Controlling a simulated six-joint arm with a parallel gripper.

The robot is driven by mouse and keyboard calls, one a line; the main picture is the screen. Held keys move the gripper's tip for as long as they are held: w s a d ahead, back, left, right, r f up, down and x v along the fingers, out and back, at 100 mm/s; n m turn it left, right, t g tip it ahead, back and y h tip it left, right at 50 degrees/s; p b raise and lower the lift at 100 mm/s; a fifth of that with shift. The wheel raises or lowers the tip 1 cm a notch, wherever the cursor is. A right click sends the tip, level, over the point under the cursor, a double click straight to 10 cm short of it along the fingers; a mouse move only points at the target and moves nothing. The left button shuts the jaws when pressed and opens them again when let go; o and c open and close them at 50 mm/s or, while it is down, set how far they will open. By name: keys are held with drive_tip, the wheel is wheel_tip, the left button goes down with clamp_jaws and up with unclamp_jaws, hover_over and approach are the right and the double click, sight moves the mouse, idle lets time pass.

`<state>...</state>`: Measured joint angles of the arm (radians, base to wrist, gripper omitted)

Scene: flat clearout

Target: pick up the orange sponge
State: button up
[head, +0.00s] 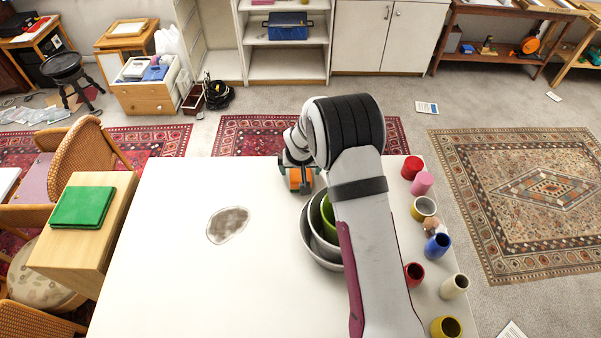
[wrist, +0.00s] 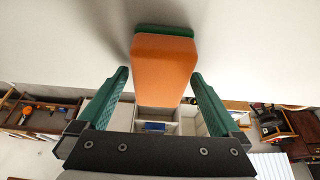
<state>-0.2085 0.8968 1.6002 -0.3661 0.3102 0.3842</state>
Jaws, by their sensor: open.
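The orange sponge (wrist: 163,70) has a green layer and stands on the white table top in the wrist view. My gripper (wrist: 160,78) is open, with one green finger on each side of the sponge's near part. A small gap shows between each finger and the sponge. In the head view, my gripper (head: 299,185) is low at the table's far edge. The sponge shows there only as a small orange patch (head: 295,178), partly hidden by the gripper.
Nested bowls (head: 309,240) stand close to my arm, partly hidden by it. Several coloured cups (head: 437,246) line the table's right side. A grey-brown stain (head: 227,225) marks the white table (head: 170,270). The table's left part is otherwise clear.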

drive_tip(key=shift+f, duration=0.25)
idle(0.3)
drive_tip(key=c, duration=1.3)
wheel_tip(320, 180, up, 11)
drive_tip(key=shift+f, duration=0.2)
